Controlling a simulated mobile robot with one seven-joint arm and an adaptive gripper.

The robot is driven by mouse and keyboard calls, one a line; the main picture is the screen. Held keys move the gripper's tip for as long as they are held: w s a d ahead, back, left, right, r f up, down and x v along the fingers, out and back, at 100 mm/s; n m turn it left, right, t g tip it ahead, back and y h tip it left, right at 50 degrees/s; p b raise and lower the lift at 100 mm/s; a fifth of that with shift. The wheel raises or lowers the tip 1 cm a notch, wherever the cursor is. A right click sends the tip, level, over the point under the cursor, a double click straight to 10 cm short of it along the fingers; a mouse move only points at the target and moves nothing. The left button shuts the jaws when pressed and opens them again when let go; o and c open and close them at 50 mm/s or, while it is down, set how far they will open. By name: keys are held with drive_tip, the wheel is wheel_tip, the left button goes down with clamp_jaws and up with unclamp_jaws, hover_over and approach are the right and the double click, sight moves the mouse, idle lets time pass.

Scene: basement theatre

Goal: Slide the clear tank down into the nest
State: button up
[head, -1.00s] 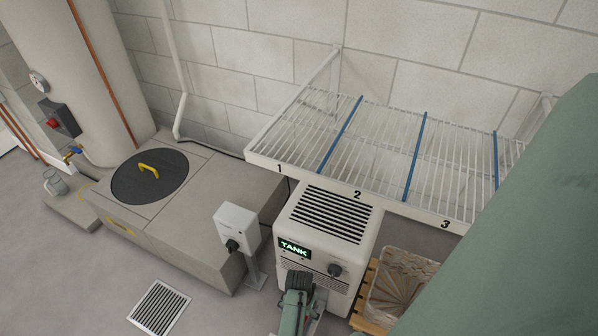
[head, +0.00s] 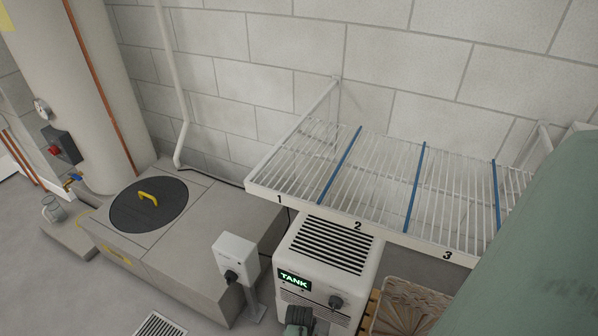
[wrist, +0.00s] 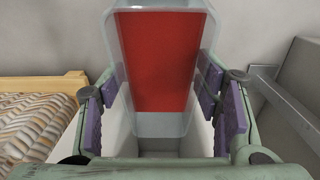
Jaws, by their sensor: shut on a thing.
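The clear tank (wrist: 205,22) is between the purple pads of my gripper (wrist: 158,88) in the wrist view. The gripper is shut on it from both sides. A flat red area fills the middle of the tank; I cannot tell whether it is inside or behind. Pale surfaces show below the tank; I cannot tell whether they belong to the nest. In the head view, a white machine (head: 362,262) with a lit "TANK" display (head: 294,279) stands under the shelf.
A wire shelf (head: 385,185) with blue dividers, numbered 1 to 3, overhangs the machine. A switch box (head: 237,258) on a post stands left of it. A wooden-framed patterned thing (wrist: 38,118) lies left in the wrist view; a grey metal bar (wrist: 290,105) is right.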

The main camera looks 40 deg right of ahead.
drive_tip(key=c, duration=0.6)
drive_tip(key=shift+o, duration=0.2)
drive_tip(key=a+r+h+p, duration=0.1)
drive_tip(key=p, duration=0.3)
drive_tip(key=s+a+r+t+h+p, duration=0.1)
drive_tip(key=a+p, duration=0.1)
drive_tip(key=p, duration=0.2)
drive_tip(key=shift+s+a+r+h, duration=0.15)
drive_tip(key=shift+r+h, duration=0.25)
drive_tip(key=shift+d, duration=0.2)
drive_tip(key=shift+b+x, duration=2.45)
drive_tip(key=shift+x, duration=0.05)
drive_tip(key=shift+d, duration=0.2)
